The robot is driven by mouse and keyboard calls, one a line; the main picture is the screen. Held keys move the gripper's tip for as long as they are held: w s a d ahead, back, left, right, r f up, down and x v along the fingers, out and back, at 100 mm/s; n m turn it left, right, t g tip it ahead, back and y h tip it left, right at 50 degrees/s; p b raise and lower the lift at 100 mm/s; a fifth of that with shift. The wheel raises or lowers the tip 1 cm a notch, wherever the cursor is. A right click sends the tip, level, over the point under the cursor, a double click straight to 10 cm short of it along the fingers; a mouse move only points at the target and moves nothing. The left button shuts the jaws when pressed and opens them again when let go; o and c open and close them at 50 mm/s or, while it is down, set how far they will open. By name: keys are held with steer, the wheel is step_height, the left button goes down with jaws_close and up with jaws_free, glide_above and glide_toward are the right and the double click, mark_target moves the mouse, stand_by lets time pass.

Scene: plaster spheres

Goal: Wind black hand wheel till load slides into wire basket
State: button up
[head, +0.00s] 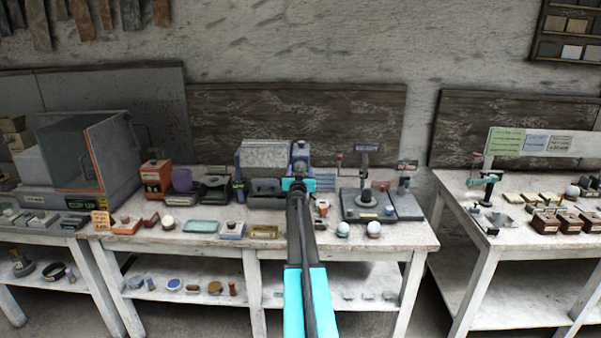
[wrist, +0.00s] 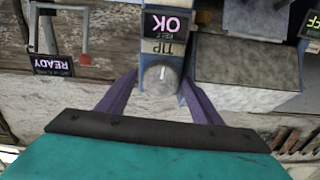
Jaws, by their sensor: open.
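My gripper (head: 297,184) reaches over the middle of the white bench, in front of a blue-grey machine (head: 300,154). In the wrist view my gripper (wrist: 160,84) is open, its two purple fingers apart on either side of a grey round knob (wrist: 163,76). The knob sits below a "TIP" label and a lit "BELT OK" display (wrist: 167,24). I cannot tell whether the fingers touch the machine. I cannot make out a black hand wheel or a wire basket for certain; my arm hides part of the bench.
A grey box (wrist: 249,75) stands close beside the knob in the wrist view. A "READY" display (wrist: 52,65) and a thin metal frame are on the other side. White spheres (head: 374,227) stand near the bench's front right. A second bench (head: 470,195) stands right, past a gap.

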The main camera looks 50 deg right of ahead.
steer(key=shift+w+a+f+n, duration=0.1)
steer(key=shift+w+a+n, duration=0.1)
steer(key=shift+n, duration=0.1)
steer(key=shift+v, duration=7.1)
steer(key=w+a+f+n+y+b, duration=0.1)
steer(key=w+a+f+y, duration=0.1)
steer(key=a+f, duration=0.3)
steer(key=w+a+f+n+t+y, duration=0.1)
steer(key=w+a+f+y, duration=0.1)
steer(key=w+a+f, duration=0.2)
steer(key=w+a+f+n+y+b, duration=0.1)
steer(key=w+a+f+y, duration=0.1)
steer(key=a+f, duration=0.5)
steer(key=shift+w+f+n+b, duration=0.1)
steer(key=shift+w+n+b, duration=0.25)
steer(key=shift+w, duration=0.3)
